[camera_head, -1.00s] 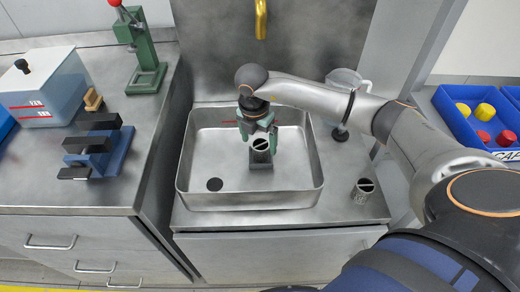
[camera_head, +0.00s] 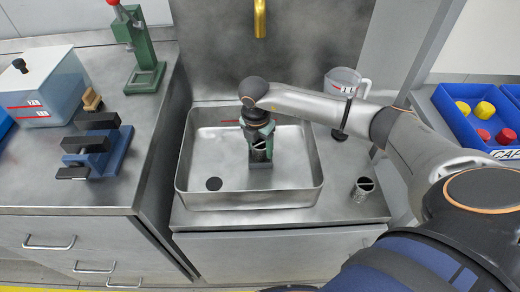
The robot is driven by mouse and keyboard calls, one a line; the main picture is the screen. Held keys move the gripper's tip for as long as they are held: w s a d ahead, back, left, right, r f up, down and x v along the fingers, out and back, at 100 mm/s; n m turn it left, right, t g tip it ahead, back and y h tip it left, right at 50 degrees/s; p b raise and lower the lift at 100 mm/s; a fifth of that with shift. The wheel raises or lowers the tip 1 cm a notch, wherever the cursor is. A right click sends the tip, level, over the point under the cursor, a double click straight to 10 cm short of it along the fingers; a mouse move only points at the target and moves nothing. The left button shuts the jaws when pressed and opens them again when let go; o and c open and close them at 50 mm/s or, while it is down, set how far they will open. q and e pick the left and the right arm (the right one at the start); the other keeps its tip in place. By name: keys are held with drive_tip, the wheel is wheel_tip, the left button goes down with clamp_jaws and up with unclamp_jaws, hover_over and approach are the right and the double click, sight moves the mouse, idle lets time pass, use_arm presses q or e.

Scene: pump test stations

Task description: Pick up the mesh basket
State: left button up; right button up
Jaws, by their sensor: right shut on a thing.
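A small grey cylindrical mesh basket (camera_head: 260,154) stands in the metal sink (camera_head: 248,201), on a grey block or stand (camera_head: 261,166). My right gripper (camera_head: 259,143) reaches down over it from above, with its greenish fingers shut on the basket's upper part. The fingers hide much of the basket. I cannot tell whether it still rests on the stand. A second similar grey cylinder (camera_head: 363,189) stands on the counter right of the sink. My left gripper is not in view.
A clear measuring jug (camera_head: 345,83) stands behind my right arm. A gold tap (camera_head: 260,18) hangs over the sink. A blue vise (camera_head: 97,150), a green press (camera_head: 145,60) and a box (camera_head: 45,88) stand on the left counter. A blue bin (camera_head: 480,118) of caps is at right.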

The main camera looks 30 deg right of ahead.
drive_tip(key=c, duration=0.6)
drive_tip(key=shift+r, duration=0.15)
